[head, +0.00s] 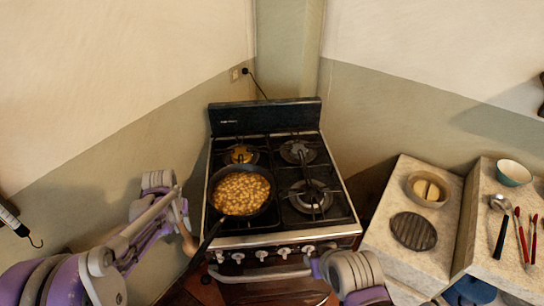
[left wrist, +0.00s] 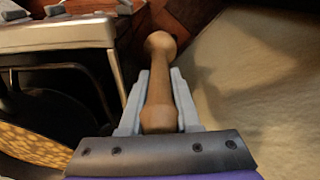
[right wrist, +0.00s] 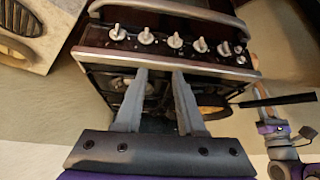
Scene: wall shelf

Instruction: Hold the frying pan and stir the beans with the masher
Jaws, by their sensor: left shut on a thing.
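The black frying pan (head: 212,187) sits on the front left burner of the stove, full of beans (head: 241,193). Its long handle points toward me and also shows in the right wrist view (right wrist: 277,101). My left gripper (left wrist: 158,98) is shut on the wooden masher (left wrist: 159,90), seen between its fingers. In the head view the masher (head: 187,239) is left of the pan, apart from the beans. My right gripper (right wrist: 160,78) is open and empty in front of the stove; in the head view it (head: 316,268) is right of the pan handle.
The stove (head: 265,240) has knobs and an oven bar along its front. The counter (head: 385,235) at right holds a bowl (head: 428,189), a round dark ribbed item (head: 413,231), a pale green bowl (head: 514,173) and utensils (head: 500,215). Walls close in behind the stove.

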